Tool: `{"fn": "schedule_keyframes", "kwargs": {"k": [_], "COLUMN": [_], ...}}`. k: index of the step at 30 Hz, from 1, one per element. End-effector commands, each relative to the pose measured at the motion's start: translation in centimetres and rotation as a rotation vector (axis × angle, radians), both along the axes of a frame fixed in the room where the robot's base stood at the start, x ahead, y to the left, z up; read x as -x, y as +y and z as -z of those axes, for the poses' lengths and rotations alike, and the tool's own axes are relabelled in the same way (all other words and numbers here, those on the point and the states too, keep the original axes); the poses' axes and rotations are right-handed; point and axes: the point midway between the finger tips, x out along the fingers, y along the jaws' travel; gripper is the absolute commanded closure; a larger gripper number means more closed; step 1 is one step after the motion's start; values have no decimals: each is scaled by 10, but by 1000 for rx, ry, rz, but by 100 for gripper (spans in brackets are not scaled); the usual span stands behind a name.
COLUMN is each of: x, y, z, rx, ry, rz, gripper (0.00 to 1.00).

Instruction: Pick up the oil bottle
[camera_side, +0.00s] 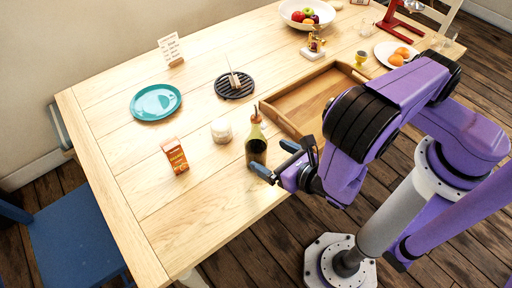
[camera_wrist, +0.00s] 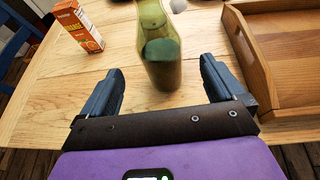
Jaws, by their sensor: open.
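The oil bottle (camera_side: 256,146) stands upright on the wooden table, with a green-tinted body, dark contents and a reddish spout tip. In the wrist view the bottle (camera_wrist: 160,55) is ahead of my gripper, roughly centred between the fingers, with its top cut off by the frame edge. My gripper (camera_side: 272,161) is open and low beside the bottle, on its right in the side view. In the wrist view the two dark fingers of my gripper (camera_wrist: 160,85) are spread wide with nothing held.
An orange juice carton (camera_side: 175,156) and a white jar (camera_side: 222,130) stand left of the bottle. A wooden tray (camera_side: 283,122) lies close on its right. A black trivet (camera_side: 235,86) and a teal plate (camera_side: 156,102) are farther back. The table's front left is clear.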

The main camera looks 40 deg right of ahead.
Motion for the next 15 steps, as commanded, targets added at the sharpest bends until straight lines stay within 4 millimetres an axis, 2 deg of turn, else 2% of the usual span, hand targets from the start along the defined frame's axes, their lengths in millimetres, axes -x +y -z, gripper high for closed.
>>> {"fn": "schedule_keyframes", "kwargs": {"k": [7,15], "x": [-18,-56], "y": [0,2], "z": [8,23], "rx": [0,-1], "ry": [0,0], "rz": [5,7], "gripper": [4,4]}}
